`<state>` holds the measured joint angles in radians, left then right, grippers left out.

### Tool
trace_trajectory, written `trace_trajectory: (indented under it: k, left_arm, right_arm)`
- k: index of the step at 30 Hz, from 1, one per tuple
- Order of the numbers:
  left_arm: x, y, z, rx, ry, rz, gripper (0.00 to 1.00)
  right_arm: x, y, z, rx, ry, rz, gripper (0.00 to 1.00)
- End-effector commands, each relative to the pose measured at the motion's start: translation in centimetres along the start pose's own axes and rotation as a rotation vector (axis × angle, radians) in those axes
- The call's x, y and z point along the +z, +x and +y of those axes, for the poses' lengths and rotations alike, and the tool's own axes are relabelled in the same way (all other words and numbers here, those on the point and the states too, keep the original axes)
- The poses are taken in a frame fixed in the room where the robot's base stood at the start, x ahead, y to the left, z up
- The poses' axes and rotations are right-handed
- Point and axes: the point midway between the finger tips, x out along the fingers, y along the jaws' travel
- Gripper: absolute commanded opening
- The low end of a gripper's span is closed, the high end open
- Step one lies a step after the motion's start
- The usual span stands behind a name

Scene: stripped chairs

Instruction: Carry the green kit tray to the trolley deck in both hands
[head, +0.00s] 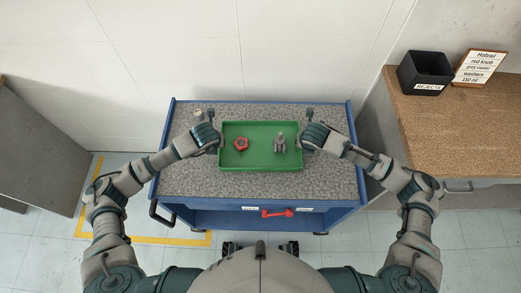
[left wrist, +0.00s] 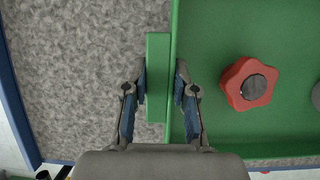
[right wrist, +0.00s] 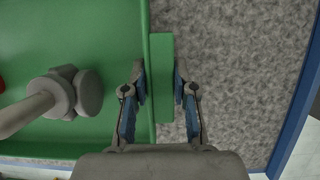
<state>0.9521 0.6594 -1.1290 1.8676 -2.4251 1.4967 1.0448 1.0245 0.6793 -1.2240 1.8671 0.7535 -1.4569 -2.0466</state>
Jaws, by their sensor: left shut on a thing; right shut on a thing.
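The green kit tray (head: 260,161) is over the grey speckled deck of the blue trolley (head: 190,170), near its middle. Whether it touches the deck I cannot tell. In it are a red knob (head: 241,144) on the left and a grey caster (head: 280,143) on the right. My left gripper (head: 217,146) is shut on the tray's left handle (left wrist: 158,80); the fingers sit on both sides of it in the left wrist view. My right gripper (head: 302,145) is shut on the tray's right handle (right wrist: 161,80), likewise with a finger on each side.
A wooden bench (head: 450,130) at the right carries a black rejects bin (head: 424,72) and a sign card (head: 481,67). A grey cabinet (head: 30,150) stands at the left.

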Motion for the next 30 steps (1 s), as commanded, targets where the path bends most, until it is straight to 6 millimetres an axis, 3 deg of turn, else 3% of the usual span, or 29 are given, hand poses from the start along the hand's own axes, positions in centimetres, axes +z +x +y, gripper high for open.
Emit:
trace_trajectory:
  k: [7, 8, 10, 25, 30]
  left_arm:
    - [-0.6, 1.4, 0.4, 0.008, -0.002, 0.0, 0.0]
    - [-0.5, 1.3, 0.4, 0.009, -0.002, 0.0, 0.34]
    - [-0.5, 1.3, 0.2, 0.008, -0.001, 0.0, 0.52]
    - [-0.5, 1.2, 0.0, 0.003, 0.0, 0.0, 0.52]
    - [-0.4, -0.4, 0.0, 0.0, 0.0, -0.001, 0.52]
  right_arm:
    - [-0.5, 1.4, -0.2, -0.008, 0.001, 0.0, 0.0]
    - [-0.5, 1.3, -0.2, -0.008, 0.001, 0.0, 0.34]
    - [-0.5, 1.3, -0.3, -0.005, 0.001, 0.0, 0.52]
    - [-0.5, 1.3, -0.1, 0.0, 0.0, 0.0, 0.52]
    - [-0.5, 1.2, 0.1, -0.001, 0.0, 0.0, 0.52]
